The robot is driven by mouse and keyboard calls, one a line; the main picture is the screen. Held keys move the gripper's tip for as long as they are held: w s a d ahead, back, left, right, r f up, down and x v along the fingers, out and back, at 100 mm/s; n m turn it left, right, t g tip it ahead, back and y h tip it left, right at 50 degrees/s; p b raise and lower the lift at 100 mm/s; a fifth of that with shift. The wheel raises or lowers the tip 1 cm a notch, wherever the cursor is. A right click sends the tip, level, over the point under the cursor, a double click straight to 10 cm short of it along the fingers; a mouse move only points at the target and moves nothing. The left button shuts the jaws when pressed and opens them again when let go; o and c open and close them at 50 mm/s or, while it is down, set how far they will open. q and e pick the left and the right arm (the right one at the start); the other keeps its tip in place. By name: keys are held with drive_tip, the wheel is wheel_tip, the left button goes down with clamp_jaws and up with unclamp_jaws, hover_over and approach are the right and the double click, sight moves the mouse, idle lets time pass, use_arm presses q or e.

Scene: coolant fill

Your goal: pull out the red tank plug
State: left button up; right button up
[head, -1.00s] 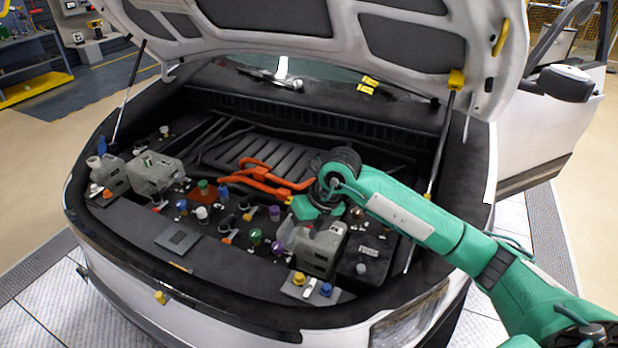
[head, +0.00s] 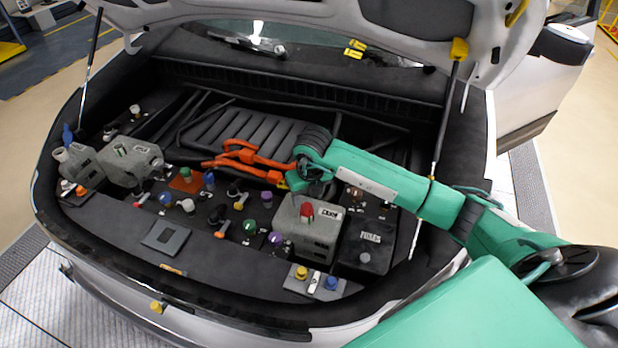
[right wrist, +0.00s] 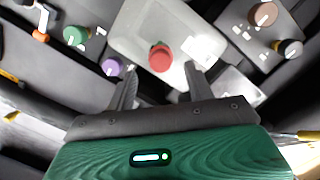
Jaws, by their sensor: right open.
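The red tank plug (head: 307,210) stands in the top of a grey tank (head: 312,236) at the right of the engine bay. In the right wrist view the red plug (right wrist: 160,57) shows as a round cap on the pale tank top. My right gripper (head: 308,182) is above and just behind the plug in the head view. In the right wrist view its two fingers (right wrist: 160,72) are apart, one on each side below the plug, with nothing between them. Whether the tips are level with the plug I cannot tell. My left gripper is not in view.
A dark box (head: 364,254) sits right of the tank. Green (head: 249,227) and purple (head: 275,238) caps stand to its left. Orange cables (head: 240,158) run behind. A prop rod (head: 437,150) holds the hood up at the right.

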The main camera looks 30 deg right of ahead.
sight(307, 206)
wheel_tip(307, 206, down, 3)
drive_tip(key=shift+w+f+p, duration=0.15)
drive_tip(key=shift+p, duration=0.3)
drive_tip(key=shift+f, duration=0.3)
drive_tip(key=shift+w+f, duration=0.1)
drive_tip(key=shift+f, duration=0.1)
drive_tip(key=c, duration=1)
drive_tip(key=shift+c, duration=0.2)
drive_tip(key=shift+o, duration=0.9)
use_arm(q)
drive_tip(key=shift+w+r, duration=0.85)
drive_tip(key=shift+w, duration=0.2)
use_arm(e)
drive_tip(key=shift+c, duration=0.3)
